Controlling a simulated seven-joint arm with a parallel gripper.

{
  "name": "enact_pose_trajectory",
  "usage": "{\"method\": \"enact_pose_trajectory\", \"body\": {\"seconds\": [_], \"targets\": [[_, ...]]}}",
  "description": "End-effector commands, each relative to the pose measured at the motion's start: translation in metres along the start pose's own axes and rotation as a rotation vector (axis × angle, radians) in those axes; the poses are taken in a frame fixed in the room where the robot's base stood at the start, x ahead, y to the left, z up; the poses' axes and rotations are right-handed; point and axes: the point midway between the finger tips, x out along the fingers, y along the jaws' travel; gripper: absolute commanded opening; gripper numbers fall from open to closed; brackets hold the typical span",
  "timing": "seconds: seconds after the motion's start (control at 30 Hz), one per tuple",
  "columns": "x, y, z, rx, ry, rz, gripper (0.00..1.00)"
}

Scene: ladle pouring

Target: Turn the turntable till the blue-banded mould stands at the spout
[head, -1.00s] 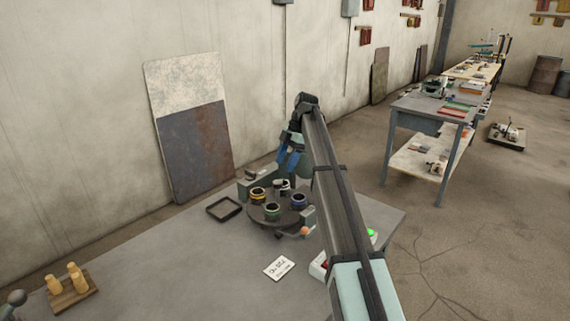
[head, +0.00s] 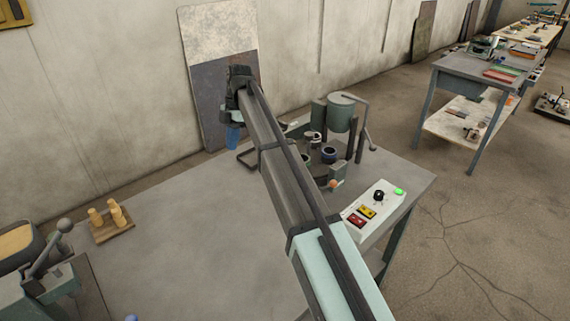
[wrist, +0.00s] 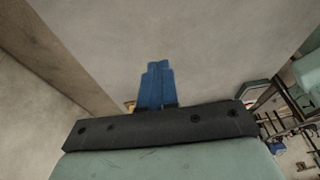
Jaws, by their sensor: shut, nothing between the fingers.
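The dark turntable (head: 318,171) is on the table right of my arm, and my arm hides much of it. The blue-banded mould (head: 328,154) stands upright on its right part, near the green pot (head: 341,112). I cannot make out the spout, so I cannot tell how the mould lines up with it. A mould with a greenish band (head: 305,157) is partly covered by my arm. My gripper (head: 233,142) is left of the turntable, apart from it, with blue fingers shut and empty. The closed fingers also show in the wrist view (wrist: 155,85).
An orange knob (head: 333,184) is at the turntable's front. A control box (head: 375,206) with a lit green button stands right of it. A black frame (head: 246,162) lies near my gripper. A wooden peg rack (head: 112,222) is at the left. The table's middle is clear.

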Motion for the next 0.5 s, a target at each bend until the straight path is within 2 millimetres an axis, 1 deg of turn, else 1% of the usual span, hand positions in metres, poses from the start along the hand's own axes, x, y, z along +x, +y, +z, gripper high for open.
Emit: {"method": "enact_pose_trajectory", "body": {"seconds": [0.03, 0.17, 0.23, 0.37, 0.5], "targets": [[0.008, -0.002, -0.010, -0.007, -0.021, -0.010, 0.00], [0.022, -0.004, -0.025, 0.009, -0.087, -0.031, 0.00], [0.029, -0.007, -0.032, 0.046, -0.132, -0.040, 0.00], [0.039, -0.013, -0.036, 0.166, -0.225, -0.041, 0.00], [0.044, -0.021, -0.033, 0.323, -0.316, -0.021, 0.00]]}}
